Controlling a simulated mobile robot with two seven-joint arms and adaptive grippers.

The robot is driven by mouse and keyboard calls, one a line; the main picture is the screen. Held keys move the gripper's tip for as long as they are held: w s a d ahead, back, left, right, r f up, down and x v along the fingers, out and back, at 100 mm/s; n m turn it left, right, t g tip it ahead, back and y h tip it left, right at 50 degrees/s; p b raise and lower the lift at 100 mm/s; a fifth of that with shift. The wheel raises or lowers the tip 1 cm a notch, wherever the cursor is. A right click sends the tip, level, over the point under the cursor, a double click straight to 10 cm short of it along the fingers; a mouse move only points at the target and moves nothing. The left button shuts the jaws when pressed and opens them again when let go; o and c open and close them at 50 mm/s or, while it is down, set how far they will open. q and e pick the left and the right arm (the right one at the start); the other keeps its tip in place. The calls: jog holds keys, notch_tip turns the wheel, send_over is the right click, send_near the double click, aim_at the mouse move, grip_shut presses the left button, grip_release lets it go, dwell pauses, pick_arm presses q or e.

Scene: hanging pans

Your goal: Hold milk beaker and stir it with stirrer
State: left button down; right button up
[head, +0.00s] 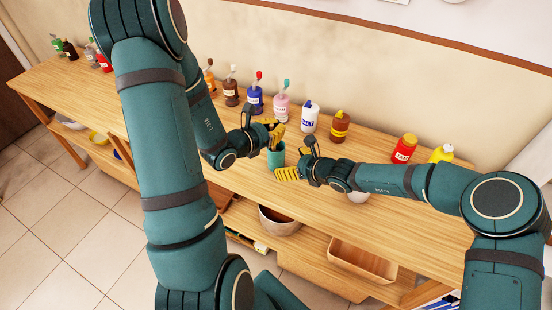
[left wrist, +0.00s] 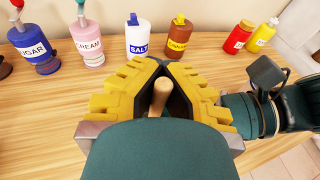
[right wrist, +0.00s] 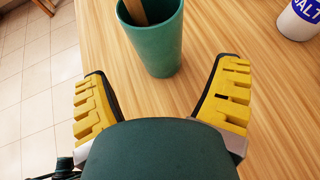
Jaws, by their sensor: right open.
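The teal milk beaker (head: 276,156) stands upright on the wooden table. It also shows in the right wrist view (right wrist: 158,50); the milk inside cannot be seen. The wooden stirrer (right wrist: 138,11) stands in the beaker, leaning slightly. Its top end (left wrist: 160,88) is between the yellow fingers of my left gripper (left wrist: 158,70), which look closed around it. In the head view my left gripper (head: 277,130) is just above the beaker. My right gripper (right wrist: 160,88) is open and empty, with the beaker just beyond its fingertips. It also shows in the head view (head: 284,173).
Several labelled bottles line the table's back, including a pink cream bottle (head: 281,108), a salt bottle (head: 310,117) and a brown bottle (head: 339,126). A red jar (head: 404,148) and yellow bottle (head: 441,154) stand at right. A bowl (head: 279,221) and wooden box (head: 361,262) are below.

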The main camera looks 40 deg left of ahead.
aim_at(282, 161)
jog(key=shift+x, duration=2.75)
jog(key=c, duration=1.2)
